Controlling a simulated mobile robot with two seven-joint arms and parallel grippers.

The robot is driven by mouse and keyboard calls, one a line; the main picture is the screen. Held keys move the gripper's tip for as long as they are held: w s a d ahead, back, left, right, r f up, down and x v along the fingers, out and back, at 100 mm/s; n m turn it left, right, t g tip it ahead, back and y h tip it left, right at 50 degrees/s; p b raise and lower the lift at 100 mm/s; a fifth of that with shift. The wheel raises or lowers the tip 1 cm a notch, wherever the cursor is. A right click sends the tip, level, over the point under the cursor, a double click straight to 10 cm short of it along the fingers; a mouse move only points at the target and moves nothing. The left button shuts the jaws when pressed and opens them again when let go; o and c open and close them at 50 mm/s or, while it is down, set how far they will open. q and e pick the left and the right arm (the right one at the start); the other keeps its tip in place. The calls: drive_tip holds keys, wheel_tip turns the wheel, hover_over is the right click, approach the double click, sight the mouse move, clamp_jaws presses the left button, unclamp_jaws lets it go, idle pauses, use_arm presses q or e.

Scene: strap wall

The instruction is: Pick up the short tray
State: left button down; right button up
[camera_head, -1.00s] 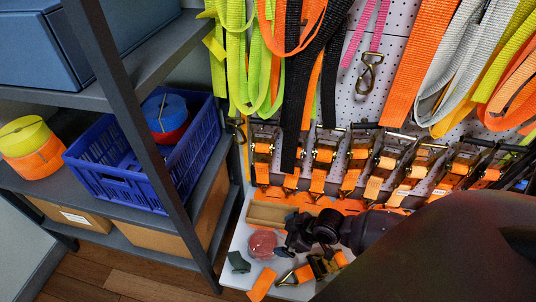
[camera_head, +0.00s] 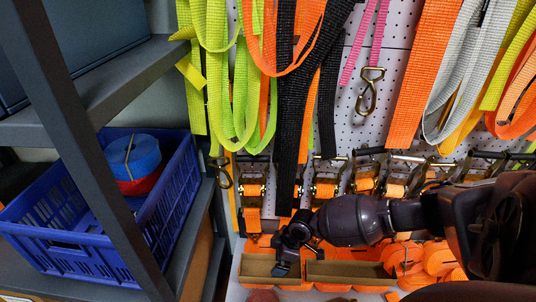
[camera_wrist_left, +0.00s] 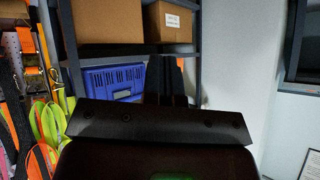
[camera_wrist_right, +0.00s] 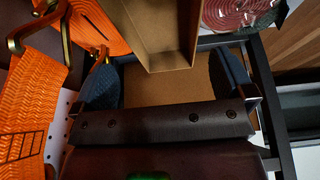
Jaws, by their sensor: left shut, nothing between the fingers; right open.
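The short tray (camera_head: 255,270) is the left of two brown open trays on the white ledge below the strap wall in the head view. The longer tray (camera_head: 350,272) lies to its right. My right gripper (camera_head: 287,262) reaches in from the right and is at the short tray's right end. In the right wrist view, its fingers (camera_wrist_right: 166,80) are spread wide, with a brown tray (camera_wrist_right: 152,30), apparently the short one, at the top between them. Contact cannot be told. My left gripper (camera_wrist_left: 170,80) is shut and empty, facing shelving; it is out of the head view.
Ratchets and hanging straps crowd the pegboard (camera_head: 345,110) behind the ledge. Orange strap rolls (camera_head: 435,258) lie right of the trays. A grey shelf with a blue crate (camera_head: 60,225) stands close on the left. A red round item (camera_wrist_right: 235,12) is beside the tray.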

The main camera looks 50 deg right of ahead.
sight(267, 271)
drive_tip(key=shift+b+x, duration=0.3)
drive_tip(key=shift+x, duration=0.9)
drive_tip(key=f+b, duration=0.1)
drive_tip(key=f, duration=0.1)
drive_tip(key=a+f, duration=0.1)
drive_tip(key=f, duration=0.1)
drive_tip(key=shift+w+b, duration=0.1)
drive_tip(key=shift+b, duration=0.3)
drive_tip(key=shift+w+a+f, duration=0.1)
drive_tip(key=shift+w+f, duration=0.2)
drive_tip(key=shift+f, duration=0.15)
use_arm(q)
drive_tip(key=shift+w+a+f+n+t, duration=0.1)
drive_tip(key=shift+n+t, duration=0.05)
drive_tip(key=shift+t, duration=0.25)
drive_tip(key=shift+a+f+n+t, duration=0.1)
drive_tip(key=shift+n+t, duration=0.05)
drive_tip(key=shift+t, duration=0.25)
use_arm(e)
drive_tip(key=shift+w, duration=0.1)
drive_tip(key=shift+r, duration=0.1)
